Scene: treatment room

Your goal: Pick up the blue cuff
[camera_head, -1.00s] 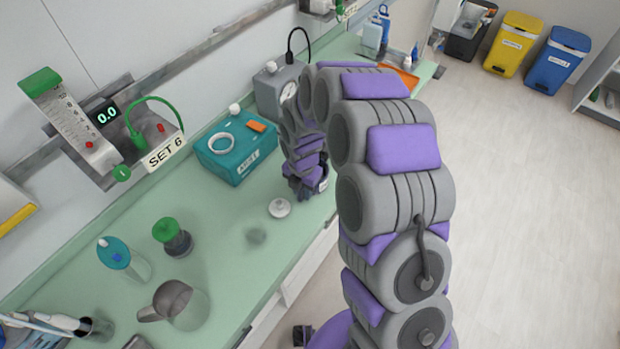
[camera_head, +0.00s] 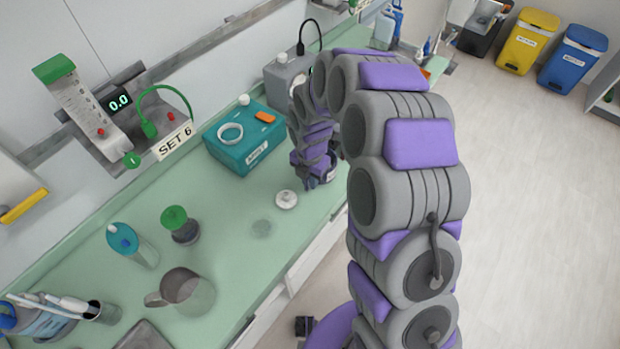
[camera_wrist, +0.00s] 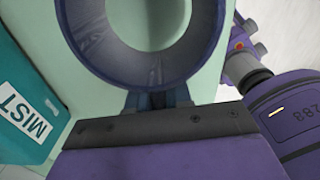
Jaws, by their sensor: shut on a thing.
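The blue cuff (camera_wrist: 155,66) shows in the wrist view as a dark slate-blue ring at the top centre, with the pale green counter visible through its opening. My gripper (camera_wrist: 157,97) is shut on the near edge of the ring, with one finger on each side. In the head view my gripper (camera_head: 316,176) is low over the counter, right of the teal box. The cuff is hard to make out there behind my arm.
The teal box (camera_head: 240,155) stands close left of my gripper, with a white round-knobbed piece (camera_head: 286,199) in front. A grey machine (camera_head: 290,78) is behind.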

